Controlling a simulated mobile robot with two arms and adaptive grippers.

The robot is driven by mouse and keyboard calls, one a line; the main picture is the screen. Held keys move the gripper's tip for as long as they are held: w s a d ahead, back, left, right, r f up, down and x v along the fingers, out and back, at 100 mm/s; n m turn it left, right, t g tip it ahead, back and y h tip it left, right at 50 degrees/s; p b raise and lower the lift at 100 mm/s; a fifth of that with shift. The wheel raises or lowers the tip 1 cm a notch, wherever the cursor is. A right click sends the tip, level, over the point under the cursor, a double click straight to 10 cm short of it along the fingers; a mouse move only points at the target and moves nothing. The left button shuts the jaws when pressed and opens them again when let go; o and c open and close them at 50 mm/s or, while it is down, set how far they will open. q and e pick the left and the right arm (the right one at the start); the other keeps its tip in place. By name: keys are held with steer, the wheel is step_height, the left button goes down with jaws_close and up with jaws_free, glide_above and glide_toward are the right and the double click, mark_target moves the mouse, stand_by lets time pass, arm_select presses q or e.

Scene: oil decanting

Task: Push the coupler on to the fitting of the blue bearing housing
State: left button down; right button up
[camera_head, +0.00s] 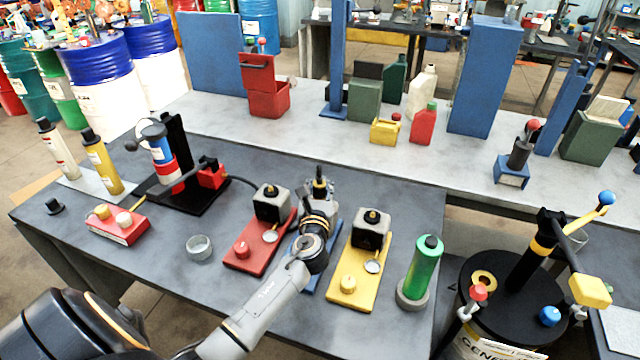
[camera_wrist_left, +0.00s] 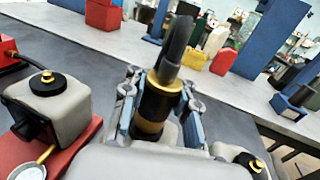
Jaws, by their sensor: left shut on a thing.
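My left gripper (camera_head: 319,194) is shut on the coupler (camera_wrist_left: 155,103), a black cylinder with a brass collar, and holds it upright between its fingers. A thick black hose (camera_wrist_left: 178,48) rises from the coupler's top. The blue bearing housing stands between the red and yellow ones; my wrist hides most of it, and a strip of its blue base (camera_head: 308,283) shows. The coupler is over this housing's place. Its lower end and the fitting are hidden, so I cannot tell whether they touch. My right gripper is not in view.
The red-based housing (camera_head: 270,205) is close on the left, the yellow-based housing (camera_head: 370,232) close on the right. A green bottle (camera_head: 424,262) stands further right. The grease pump (camera_head: 163,160) and a small metal cup (camera_head: 199,247) are to the left.

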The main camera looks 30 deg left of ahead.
arm_select(q)
steer(key=shift+f, duration=0.1)
steer(key=c, duration=1)
jaws_free()
steer(key=shift+o, duration=0.2)
steer(key=v, duration=1.2)
steer(key=shift+d+f, duration=0.1)
steer(key=shift+d, duration=0.05)
